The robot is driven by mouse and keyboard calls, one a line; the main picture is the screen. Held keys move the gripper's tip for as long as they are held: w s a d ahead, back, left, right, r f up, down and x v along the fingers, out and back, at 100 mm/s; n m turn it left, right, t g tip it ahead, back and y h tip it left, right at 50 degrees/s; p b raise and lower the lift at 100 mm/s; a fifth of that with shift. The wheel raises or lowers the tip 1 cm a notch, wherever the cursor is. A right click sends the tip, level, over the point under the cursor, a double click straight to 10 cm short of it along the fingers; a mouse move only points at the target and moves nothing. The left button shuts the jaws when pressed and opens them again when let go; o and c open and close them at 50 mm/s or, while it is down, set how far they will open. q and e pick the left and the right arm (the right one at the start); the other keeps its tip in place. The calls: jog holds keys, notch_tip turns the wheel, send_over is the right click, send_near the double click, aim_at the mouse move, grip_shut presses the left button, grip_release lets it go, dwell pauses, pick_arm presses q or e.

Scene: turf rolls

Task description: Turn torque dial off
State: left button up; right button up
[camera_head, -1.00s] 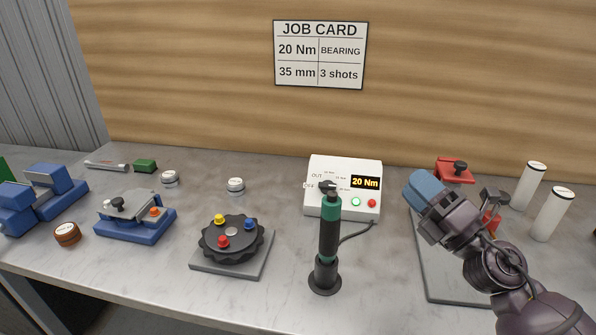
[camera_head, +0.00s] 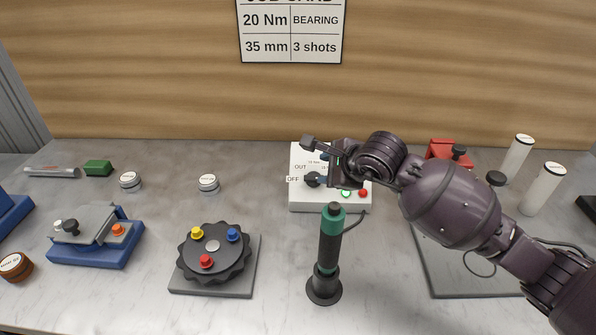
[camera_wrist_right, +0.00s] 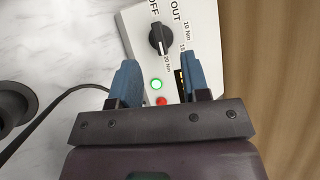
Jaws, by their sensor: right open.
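The white torque controller (camera_head: 300,203) stands at the back of the bench. Its black dial (camera_head: 313,179) shows beside the OFF label, with OUT above. In the right wrist view the dial (camera_wrist_right: 160,38) has a pale pointer mark on the side toward the 20 Nm label, away from OFF. My right gripper (camera_head: 322,158) is over the controller, close to the dial. In the right wrist view its blue fingers (camera_wrist_right: 165,78) are apart and empty; the dial shows beyond the gap. The gripper hides the display in the head view. My left gripper is not in view.
A black and green driver (camera_head: 330,240) stands upright in front of the controller. A knobbed turntable (camera_head: 212,247) and a blue fixture (camera_head: 95,250) lie left. White cylinders (camera_head: 541,190) and a red clamp (camera_head: 446,149) are at right. A job card (camera_head: 291,30) hangs behind.

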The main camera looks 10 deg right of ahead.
jog(key=shift+n+h, duration=0.3)
jog(key=shift+h, duration=0.3)
jog(key=x, duration=0.3)
jog(key=d+x, duration=0.1)
jog(key=x, duration=0.3)
jog(key=f+x, duration=0.1)
jog(key=x, duration=0.2)
jog(key=shift+s+d+f, duration=0.1)
jog(key=shift+d+f, duration=0.1)
jog(key=shift+d, duration=0.05)
jog(key=shift+c, duration=0.4)
grip_shut()
